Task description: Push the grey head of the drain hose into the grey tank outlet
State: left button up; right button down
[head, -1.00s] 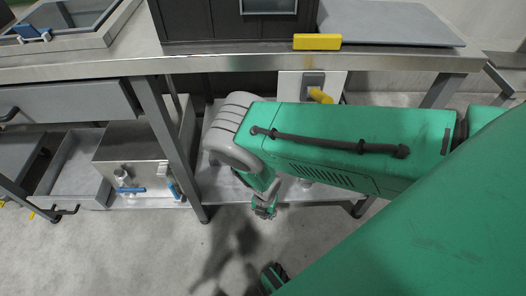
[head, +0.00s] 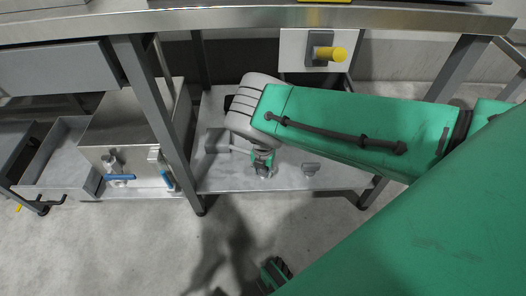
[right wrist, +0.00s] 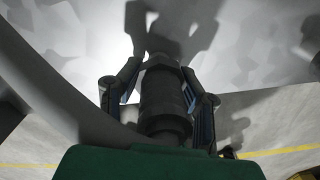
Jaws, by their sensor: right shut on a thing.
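My right gripper (head: 263,162) is small in the head view, over the lower steel shelf and partly hidden below my arm. In the right wrist view its two fingers (right wrist: 163,92) stand on either side of a dark grey, stepped cylinder, the head of the drain hose (right wrist: 164,102), and are shut on it. A pale surface lies beyond the head, which casts its shadow there; I cannot tell whether they touch. A steel tank (head: 135,130) with blue-handled valves stands on the left of the lower level. I cannot pick out the grey outlet with certainty. My left gripper is not seen.
A grey block (head: 216,141) sits left of my gripper. Table legs (head: 158,115) stand on both sides.

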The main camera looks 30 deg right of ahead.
jog(key=shift+r, duration=0.1)
jog(key=c, duration=1.1)
grip_release()
jog(key=shift+f, duration=0.2)
jog(key=r+p, duration=0.2)
jog(key=r, duration=0.2)
jog(key=r+p, duration=0.2)
jog(key=r, duration=0.2)
jog(key=r+p, duration=0.2)
jog(key=r, duration=0.2)
jog(key=shift+w+r, duration=0.3)
jog(key=shift+r, duration=0.05)
jog(key=shift+d+r+p, duration=0.1)
jog(key=shift+r+p, duration=0.25)
jog(key=shift+r, duration=0.2)
